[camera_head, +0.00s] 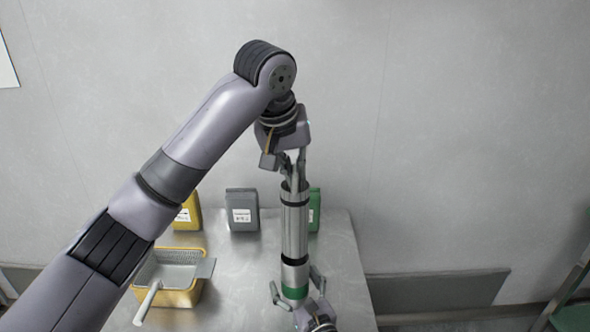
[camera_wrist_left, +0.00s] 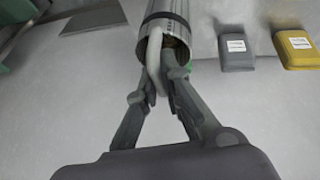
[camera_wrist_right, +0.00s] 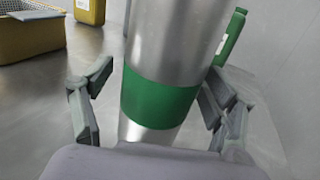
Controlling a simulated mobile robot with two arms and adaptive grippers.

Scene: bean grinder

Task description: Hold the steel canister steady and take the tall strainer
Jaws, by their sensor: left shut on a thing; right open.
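The steel canister (camera_head: 295,273) with a green band stands upright near the table's front. It fills the middle of the right wrist view (camera_wrist_right: 160,104). A tall steel cylinder with dark bands, seemingly the tall strainer (camera_head: 295,230), rises in line above it; how far it sits inside is hidden. My left gripper (camera_head: 293,180) comes from above and is shut at its upper rim. In the left wrist view its fingers meet at the open mouth, by a pale curved piece (camera_wrist_left: 155,55). My right gripper (camera_wrist_right: 158,110) is open, fingers either side of the canister, with visible gaps.
A yellow basket (camera_head: 182,298) holding a mesh sieve with a pale handle (camera_head: 146,304) stands at left. Yellow (camera_head: 188,214), grey (camera_head: 242,210) and green (camera_head: 315,208) containers stand along the back by the wall. Bare steel table (camera_head: 345,260) lies to the right.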

